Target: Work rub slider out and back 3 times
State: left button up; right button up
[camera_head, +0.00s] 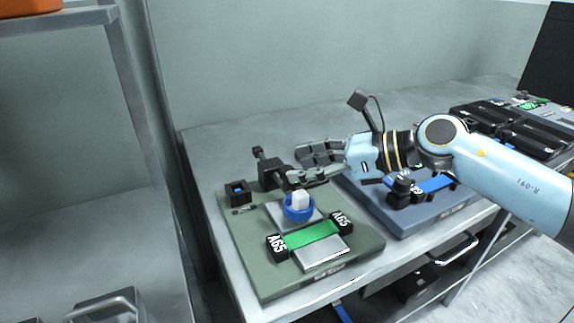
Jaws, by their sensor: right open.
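A green base board (245,262) lies on the grey bench. On it, a white block in a round blue holder (298,211) sits on a grey metal plate; this may be the rub slider, but I cannot tell for sure. My right gripper (297,166) reaches in from the right, open and empty. Its fingers point left, behind and above the white block, apart from it in the picture. My left gripper is out of view.
A black post-like fixture (268,174) and a small black box with a blue inset (238,192) stand at the board's back left. A blue-grey board (405,226) with blue webbing lies to the right. Black trays (505,124) sit farther right. A shelf frame (135,110) stands left.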

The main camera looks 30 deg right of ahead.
aim_at(288, 168)
jog(key=x, duration=0.4)
grip_shut()
dwell(0.4)
